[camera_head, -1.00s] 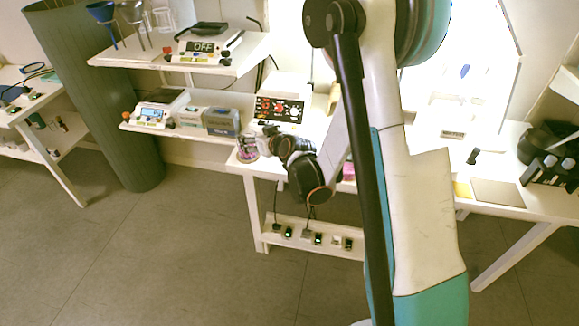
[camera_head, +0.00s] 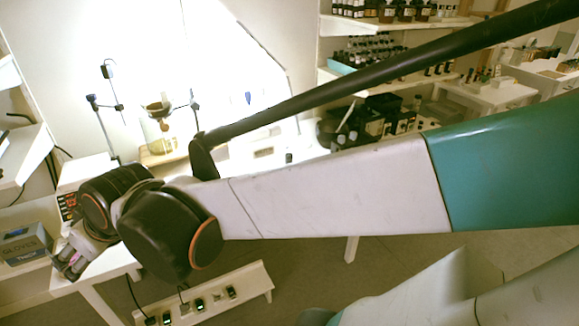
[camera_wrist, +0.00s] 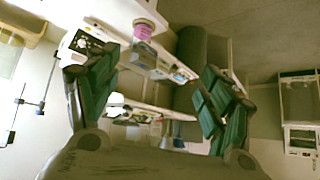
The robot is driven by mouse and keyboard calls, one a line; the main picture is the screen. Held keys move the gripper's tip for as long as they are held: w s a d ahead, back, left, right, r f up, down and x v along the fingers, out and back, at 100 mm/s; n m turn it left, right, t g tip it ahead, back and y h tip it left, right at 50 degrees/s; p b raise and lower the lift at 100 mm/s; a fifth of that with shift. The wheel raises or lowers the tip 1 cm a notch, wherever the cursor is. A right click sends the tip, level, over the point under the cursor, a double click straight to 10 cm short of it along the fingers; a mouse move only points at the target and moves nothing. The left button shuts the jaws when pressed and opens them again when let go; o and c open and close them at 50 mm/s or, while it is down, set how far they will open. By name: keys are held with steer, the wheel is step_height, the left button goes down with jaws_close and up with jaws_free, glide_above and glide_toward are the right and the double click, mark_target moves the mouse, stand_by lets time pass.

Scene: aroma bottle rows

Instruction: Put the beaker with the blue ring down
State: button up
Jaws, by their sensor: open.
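A small clear beaker with pink contents (camera_wrist: 144,29) stands near the corner of a white bench in the wrist view. Its pink part also shows in the head view (camera_head: 74,267), partly hidden by my gripper and wrist. I cannot make out a blue ring on it. My gripper (camera_wrist: 160,88) is open, with its two dark green fingers spread wide and nothing between them. In the wrist view the beaker lies beyond the fingertips, apart from them. In the head view my gripper (camera_head: 77,252) is at the bench's left end.
A red-lit device (camera_head: 68,205) stands on the bench just behind my gripper. A glove box (camera_head: 24,245) sits on a lower shelf at left. A stand with a flask of yellow liquid (camera_head: 160,135) is farther back.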

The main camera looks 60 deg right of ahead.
steer(key=s+d+g+h, duration=0.1)
steer(key=s, duration=1)
steer(key=shift+d+f+m+g, duration=0.15)
steer(key=shift+f+m+g, duration=0.15)
steer(key=shift+f+m, duration=0.1)
